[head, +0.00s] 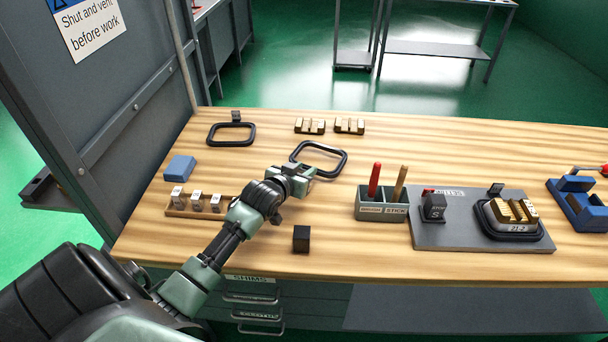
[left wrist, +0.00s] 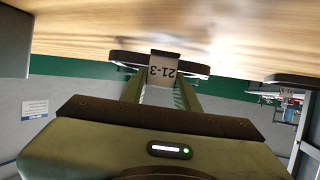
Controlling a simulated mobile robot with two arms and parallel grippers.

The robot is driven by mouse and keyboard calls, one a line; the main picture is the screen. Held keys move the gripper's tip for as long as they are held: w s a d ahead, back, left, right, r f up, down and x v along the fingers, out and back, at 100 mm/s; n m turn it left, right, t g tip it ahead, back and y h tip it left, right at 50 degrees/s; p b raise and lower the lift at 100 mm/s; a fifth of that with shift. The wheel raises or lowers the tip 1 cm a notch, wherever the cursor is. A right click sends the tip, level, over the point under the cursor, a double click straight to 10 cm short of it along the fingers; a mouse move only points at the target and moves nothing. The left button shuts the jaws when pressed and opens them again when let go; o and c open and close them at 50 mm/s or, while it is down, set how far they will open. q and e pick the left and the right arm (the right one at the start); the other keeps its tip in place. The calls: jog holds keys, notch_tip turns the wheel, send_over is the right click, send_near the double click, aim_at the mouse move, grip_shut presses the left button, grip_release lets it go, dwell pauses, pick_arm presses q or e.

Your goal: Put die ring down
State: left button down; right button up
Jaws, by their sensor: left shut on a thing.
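My left gripper (head: 300,170) is shut on the tab of a black die ring (head: 339,169), a rounded rectangular loop near the middle of the bench. In the left wrist view, the fingers (left wrist: 160,93) pinch a tab marked 21-3, with the dark ring (left wrist: 126,57) behind it. The ring is at or just above the wood; I cannot tell if it touches. A second black ring (head: 231,143) lies at the back left with its dark tab (head: 236,115) upright. A third ring (head: 510,237) surrounds a block marked 21-2 on a grey plate. My right gripper is not in view.
Brass pieces (head: 310,126) lie behind the held ring. A blue block (head: 180,168), a wooden shim rack (head: 173,211) and a dark cube (head: 301,239) are nearer. A holder (head: 381,207) with two sticks and the grey plate (head: 430,238) stand right. Bare wood lies between the two left rings.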

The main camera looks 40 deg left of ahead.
pick_arm(q)
jog(key=shift+f, duration=0.85)
jog(key=c, duration=1.1)
grip_release()
jog(key=shift+f, duration=0.15)
jog(key=shift+o, duration=0.2)
jog(key=v, duration=1.2)
